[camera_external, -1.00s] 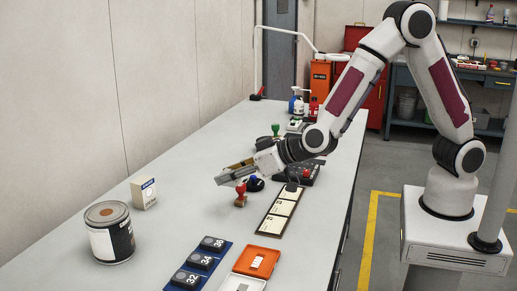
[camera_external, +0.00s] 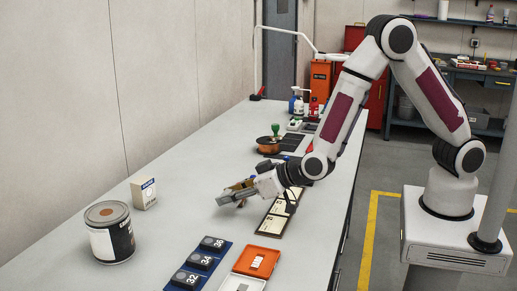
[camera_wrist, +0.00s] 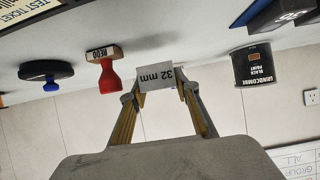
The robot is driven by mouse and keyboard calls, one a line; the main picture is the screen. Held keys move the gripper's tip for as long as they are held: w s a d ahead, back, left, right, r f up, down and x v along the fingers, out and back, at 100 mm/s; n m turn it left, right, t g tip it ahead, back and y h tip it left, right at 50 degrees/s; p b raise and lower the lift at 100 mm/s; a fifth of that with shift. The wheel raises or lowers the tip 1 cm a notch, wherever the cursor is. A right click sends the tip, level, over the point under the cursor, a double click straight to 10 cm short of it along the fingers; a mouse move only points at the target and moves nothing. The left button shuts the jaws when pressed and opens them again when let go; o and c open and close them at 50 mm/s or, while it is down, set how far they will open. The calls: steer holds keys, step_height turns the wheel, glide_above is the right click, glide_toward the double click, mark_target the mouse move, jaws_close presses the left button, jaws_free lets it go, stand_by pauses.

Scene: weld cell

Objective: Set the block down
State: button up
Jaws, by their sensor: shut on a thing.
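In the wrist view, which looks upside down, my gripper (camera_wrist: 158,88) is shut on a pale block (camera_wrist: 160,77) marked "32 mm". The block sits between the two fingertips, with the white table surface close to it. In the external view my gripper (camera_external: 226,199) is low over the middle of the table, and I cannot clearly pick out the block there. Whether the block touches the table is not clear.
A paint can (camera_external: 110,232) and small box (camera_external: 144,193) are to the left. A blue tray (camera_external: 222,253) and orange case (camera_external: 258,262) are in front. Bare table lies between.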

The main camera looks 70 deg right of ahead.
mark_target(239, 203)
steer(key=shift+f, duration=1.85)
steer(key=shift+f, duration=0.1)
steer(key=o, duration=1)
steer(key=shift+c, duration=0.2)
steer(key=shift+v, duration=6.05)
